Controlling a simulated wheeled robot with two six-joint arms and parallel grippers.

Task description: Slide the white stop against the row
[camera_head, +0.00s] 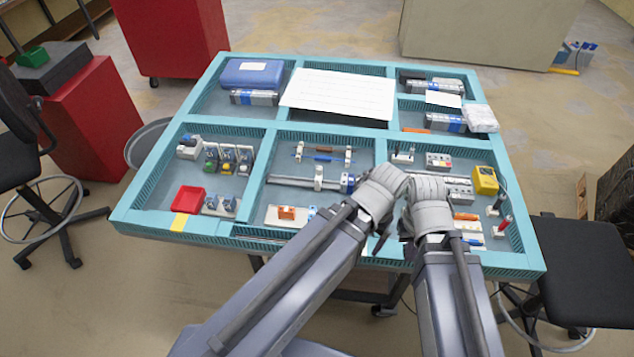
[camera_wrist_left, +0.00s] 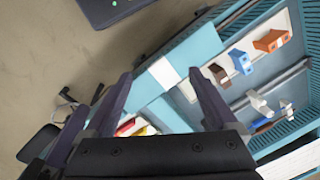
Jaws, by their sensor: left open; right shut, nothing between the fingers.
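A metal rail (camera_head: 290,181) runs across the middle front compartment. A small white block, likely the stop (camera_head: 318,178), stands upright on it. A blue and grey piece (camera_head: 347,183) sits to its right, apart from it, beside my left gripper. My left gripper (camera_head: 384,190) is over the right part of this compartment; its open fingers show in the left wrist view (camera_wrist_left: 160,75) with nothing between them. My right gripper (camera_head: 427,190) is close beside it, over the right front compartment, shut and empty. The fingertips of both are largely hidden in the head view.
Brown and blue rods (camera_head: 323,154) lie on white posts behind the rail. An orange block (camera_head: 287,213) is in front of it. A yellow device (camera_head: 485,180) and small parts fill the right compartment. Teal walls (camera_head: 270,145) divide the table.

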